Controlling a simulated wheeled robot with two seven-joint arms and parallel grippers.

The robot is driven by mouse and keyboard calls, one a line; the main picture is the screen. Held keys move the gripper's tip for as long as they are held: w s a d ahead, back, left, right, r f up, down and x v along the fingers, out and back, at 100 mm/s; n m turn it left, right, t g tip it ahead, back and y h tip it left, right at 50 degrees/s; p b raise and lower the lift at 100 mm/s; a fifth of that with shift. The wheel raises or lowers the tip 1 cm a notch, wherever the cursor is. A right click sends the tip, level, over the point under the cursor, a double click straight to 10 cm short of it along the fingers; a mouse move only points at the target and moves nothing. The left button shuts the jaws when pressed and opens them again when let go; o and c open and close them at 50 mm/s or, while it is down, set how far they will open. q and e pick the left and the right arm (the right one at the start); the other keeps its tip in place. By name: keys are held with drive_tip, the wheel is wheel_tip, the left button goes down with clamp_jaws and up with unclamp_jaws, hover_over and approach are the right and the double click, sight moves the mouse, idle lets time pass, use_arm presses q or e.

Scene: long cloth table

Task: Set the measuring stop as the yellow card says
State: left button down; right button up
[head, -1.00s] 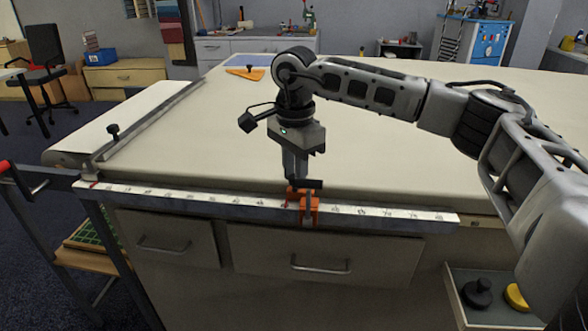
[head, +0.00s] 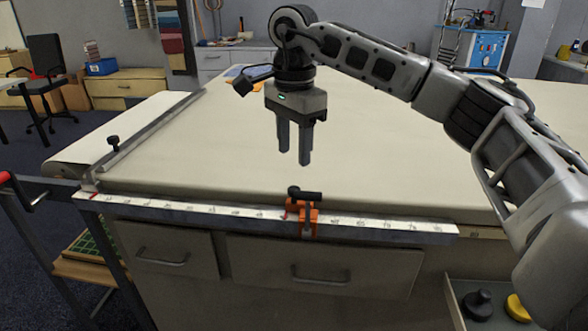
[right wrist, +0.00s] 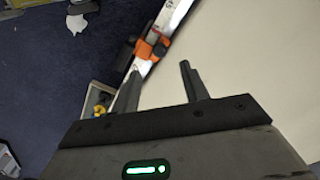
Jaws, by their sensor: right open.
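The measuring stop (head: 302,217) is an orange slider with a black lever (head: 306,194) on top. It sits on the white ruler rail (head: 385,225) along the table's front edge, right of the middle. A small red pointer shows at its left side. The ruler's figures are too small to read. My right gripper (head: 294,158) is open and empty above the table, behind and above the stop, apart from it. In the right wrist view the fingers (right wrist: 159,70) are spread and the stop (right wrist: 152,47) lies beyond them. No readable yellow card shows. My left gripper is out of view.
A flat orange piece (head: 252,72) lies at the table's back, partly hidden by my arm. A metal bar with a black knob (head: 113,141) lies along the left. An open drawer with black (head: 478,304) and yellow (head: 517,307) pieces is at lower right. The cloth tabletop (head: 400,150) is mostly clear.

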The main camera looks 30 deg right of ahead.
wheel_tip(320, 180, up, 8)
drive_tip(key=p, duration=0.1)
idle(0.5)
